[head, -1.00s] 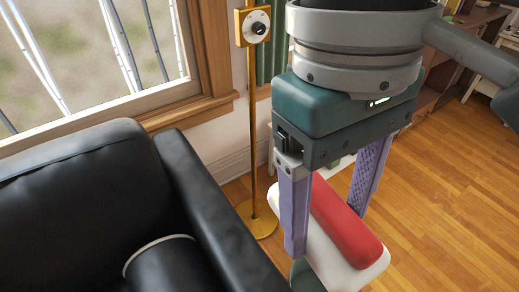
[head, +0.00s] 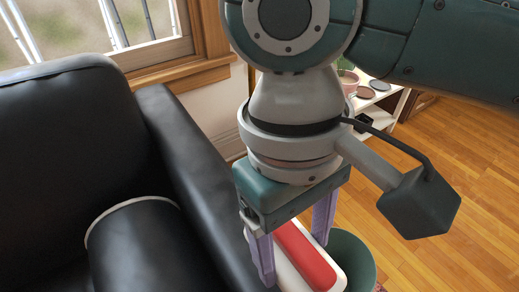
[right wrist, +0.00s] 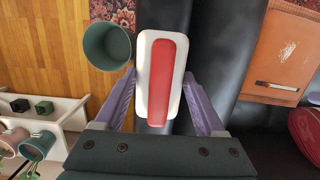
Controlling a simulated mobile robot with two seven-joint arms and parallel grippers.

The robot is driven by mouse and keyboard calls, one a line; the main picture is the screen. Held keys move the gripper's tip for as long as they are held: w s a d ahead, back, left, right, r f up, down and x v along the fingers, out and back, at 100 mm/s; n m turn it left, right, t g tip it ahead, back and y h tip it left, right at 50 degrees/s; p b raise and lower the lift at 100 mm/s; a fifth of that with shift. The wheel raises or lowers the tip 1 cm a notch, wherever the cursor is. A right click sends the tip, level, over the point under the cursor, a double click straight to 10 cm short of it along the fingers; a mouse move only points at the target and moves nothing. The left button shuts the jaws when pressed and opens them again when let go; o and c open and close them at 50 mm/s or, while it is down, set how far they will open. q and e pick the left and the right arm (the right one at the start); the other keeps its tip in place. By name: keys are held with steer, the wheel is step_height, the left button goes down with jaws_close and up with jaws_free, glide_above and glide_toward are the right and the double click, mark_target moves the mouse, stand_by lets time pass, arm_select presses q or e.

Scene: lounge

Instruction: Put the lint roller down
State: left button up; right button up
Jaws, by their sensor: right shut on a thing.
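The lint roller (head: 308,258), a red bar on a rounded white body, is held between the two purple fingers of my right gripper (head: 297,262). In the right wrist view the lint roller (right wrist: 162,80) lies lengthwise between the fingers of the right gripper (right wrist: 160,100), which is shut on it. In that view it appears over the black armchair's arm; the height between them is hard to tell. In the head view its near end is cut off by the frame edge. My left gripper is not in view.
The black armchair (head: 190,150) fills the left side. A green bin (head: 355,265) stands just right of the lint roller. A white shelf (right wrist: 50,112) with pots is farther back. Wooden floor (head: 450,180) is open at the right.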

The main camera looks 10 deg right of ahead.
mark_target(290, 263)
step_height(290, 263, down, 4)
steer(key=shift+f+b, duration=0.2)
steer(key=shift+b, duration=0.4)
step_height(290, 263, down, 4)
steer(key=shift+f+b, duration=0.2)
steer(key=shift+b, duration=0.8)
steer(key=shift+r, duration=0.1)
steer(key=o, duration=1.3)
